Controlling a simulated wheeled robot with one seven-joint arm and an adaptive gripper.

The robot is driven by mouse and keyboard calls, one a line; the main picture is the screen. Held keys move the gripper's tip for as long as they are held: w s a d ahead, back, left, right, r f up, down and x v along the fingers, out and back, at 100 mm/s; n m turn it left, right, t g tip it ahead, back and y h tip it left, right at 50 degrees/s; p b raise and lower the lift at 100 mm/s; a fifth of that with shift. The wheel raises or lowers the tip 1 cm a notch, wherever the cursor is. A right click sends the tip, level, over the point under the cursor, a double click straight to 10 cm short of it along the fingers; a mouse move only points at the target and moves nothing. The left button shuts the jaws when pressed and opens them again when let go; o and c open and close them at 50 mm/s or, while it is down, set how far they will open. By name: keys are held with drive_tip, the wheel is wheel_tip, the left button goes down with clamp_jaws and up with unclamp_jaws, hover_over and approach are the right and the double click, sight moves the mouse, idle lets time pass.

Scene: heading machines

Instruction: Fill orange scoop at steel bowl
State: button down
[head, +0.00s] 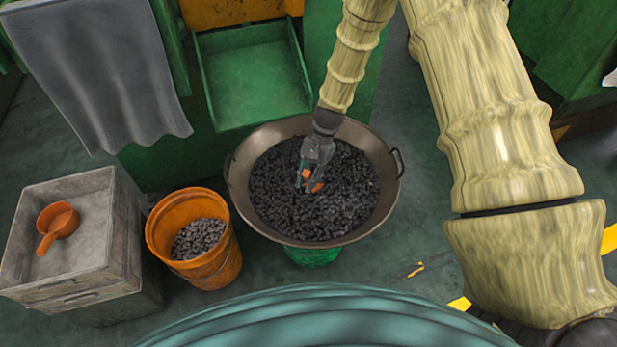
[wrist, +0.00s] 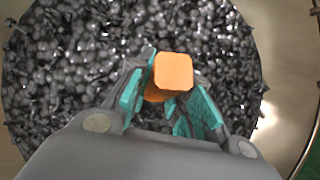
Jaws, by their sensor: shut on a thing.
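The wide steel bowl (head: 238,185) stands in the middle of the head view on a green support, heaped with small dark metal pieces (head: 290,215). The pieces also fill most of the wrist view (wrist: 60,70). My gripper (head: 310,181) reaches down over the middle of the bowl. Its teal-padded fingers (wrist: 170,103) are shut on an orange scoop, whose handle (wrist: 173,71) points up at the wrist camera. The scoop's cup is hidden under the handle and fingers; I cannot tell how deep it sits in the pieces.
A second orange scoop (head: 58,222) lies in a grey crate (head: 105,235) at the left. An orange bucket (head: 225,262), partly filled with grey pieces, stands between crate and bowl. A green machine tray (head: 255,75) is behind the bowl, and a grey cloth (head: 100,75) hangs at upper left.

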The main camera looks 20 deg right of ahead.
drive_tip(key=s+a+r+t+h+p, duration=0.2)
drive_tip(key=s+r+t+h+p, duration=0.1)
drive_tip(key=r+p, duration=0.8)
drive_tip(key=shift+a+r+t+h, duration=0.2)
drive_tip(key=shift+r+t+h, duration=0.55)
drive_tip(key=shift+t, duration=0.45)
drive_tip(key=shift+n, duration=0.3)
idle(0.6)
